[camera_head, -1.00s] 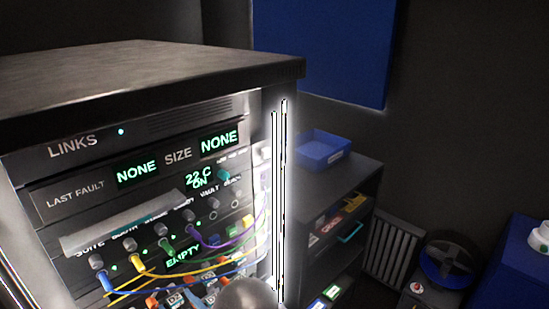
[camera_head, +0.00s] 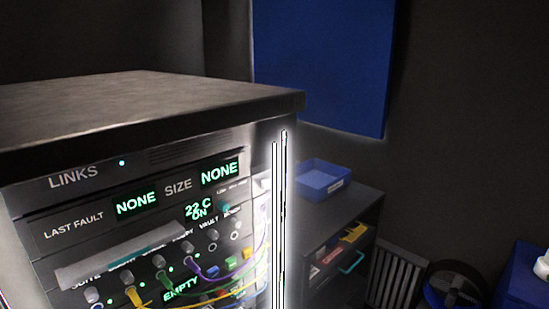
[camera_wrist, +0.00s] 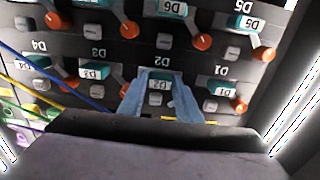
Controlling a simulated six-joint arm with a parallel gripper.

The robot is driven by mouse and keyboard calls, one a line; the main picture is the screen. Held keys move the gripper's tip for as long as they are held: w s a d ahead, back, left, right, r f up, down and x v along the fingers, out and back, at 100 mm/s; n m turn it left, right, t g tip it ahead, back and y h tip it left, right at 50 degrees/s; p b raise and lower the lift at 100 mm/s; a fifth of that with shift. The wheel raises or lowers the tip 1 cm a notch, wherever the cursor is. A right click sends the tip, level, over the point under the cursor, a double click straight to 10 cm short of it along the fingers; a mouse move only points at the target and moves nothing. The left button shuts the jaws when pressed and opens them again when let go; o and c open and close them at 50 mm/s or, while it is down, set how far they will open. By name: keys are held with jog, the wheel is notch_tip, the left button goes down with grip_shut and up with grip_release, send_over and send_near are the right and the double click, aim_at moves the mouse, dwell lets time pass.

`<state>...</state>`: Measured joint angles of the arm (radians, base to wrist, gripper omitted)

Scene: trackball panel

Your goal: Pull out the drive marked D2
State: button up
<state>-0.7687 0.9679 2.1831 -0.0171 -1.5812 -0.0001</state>
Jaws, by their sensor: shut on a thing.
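The drive marked D2 (camera_wrist: 158,85) is in the lower middle of the wrist view, its label upside down. My gripper (camera_wrist: 160,77) has one blue-grey finger on each side of the D2 label and is shut on that drive's front. The fingers and the dark gripper body hide much of the drive, and I cannot tell how far it stands out of the rack. The drive marked D1 (camera_wrist: 222,87) is to the right and D3 (camera_wrist: 95,71) to the left. My gripper and the drives are out of the head view.
Drives D5 (camera_wrist: 245,22) and D6 (camera_wrist: 172,9) with orange-ended levers sit in the row above. Blue, yellow and purple cables (camera_wrist: 60,78) cross the left of the wrist view. The rack (camera_head: 150,95) stands beside a shelf with a blue tray (camera_head: 322,180).

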jog(key=v, duration=0.7)
jog(key=shift+s+d+b, duration=0.2)
jog(key=shift+b, duration=0.2)
dwell(0.7)
jog(key=o, duration=1.2)
jog(key=shift+c, duration=0.2)
jog(key=shift+r, duration=0.1)
notch_tip(320, 180, up, 10)
jog(key=p, duration=0.3)
